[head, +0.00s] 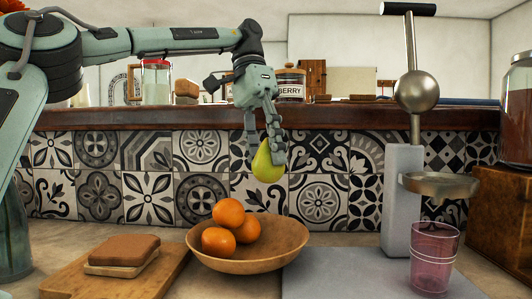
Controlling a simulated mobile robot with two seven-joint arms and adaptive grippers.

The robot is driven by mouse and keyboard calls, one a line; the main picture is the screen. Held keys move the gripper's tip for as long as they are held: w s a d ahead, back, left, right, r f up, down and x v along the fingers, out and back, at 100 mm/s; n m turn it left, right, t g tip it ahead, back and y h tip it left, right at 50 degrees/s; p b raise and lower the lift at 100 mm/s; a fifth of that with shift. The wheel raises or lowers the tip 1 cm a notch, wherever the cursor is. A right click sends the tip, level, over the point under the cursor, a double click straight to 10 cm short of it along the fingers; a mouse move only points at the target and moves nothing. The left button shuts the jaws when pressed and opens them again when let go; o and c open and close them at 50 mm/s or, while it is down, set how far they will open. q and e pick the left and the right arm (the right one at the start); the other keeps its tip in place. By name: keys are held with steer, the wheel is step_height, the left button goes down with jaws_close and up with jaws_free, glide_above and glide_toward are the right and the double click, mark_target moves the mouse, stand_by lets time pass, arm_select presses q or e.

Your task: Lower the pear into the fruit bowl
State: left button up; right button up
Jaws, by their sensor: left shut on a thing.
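A green-yellow pear (266,166) hangs in the air in the head view, above the back right part of the fruit bowl. My left gripper (267,147) points down and is shut on the pear; its fingers hide part of the pear's upper side. The fruit bowl (262,262) is a wide wooden bowl on the counter below, with a clear gap between it and the pear. Several oranges (229,213) are heaped in its left half; the right half is bare. My right gripper is not in view.
A sandwich (122,252) on a wooden board (165,268) is left of the bowl. A grey juice press (398,190) with a purple glass (434,257) stands to the right, beside a large jar (516,115). A tiled wall (205,190) and a wooden ledge (340,117) are behind.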

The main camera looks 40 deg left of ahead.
arm_select(q)
steer(key=shift+w+a+r, duration=0.1)
steer(key=shift+w+a+p, duration=0.4)
steer(key=shift+a+p, duration=0.25)
steer(key=shift+p, duration=0.15)
steer(key=shift+w+a, duration=0.1)
steer(key=shift+a, duration=0.15)
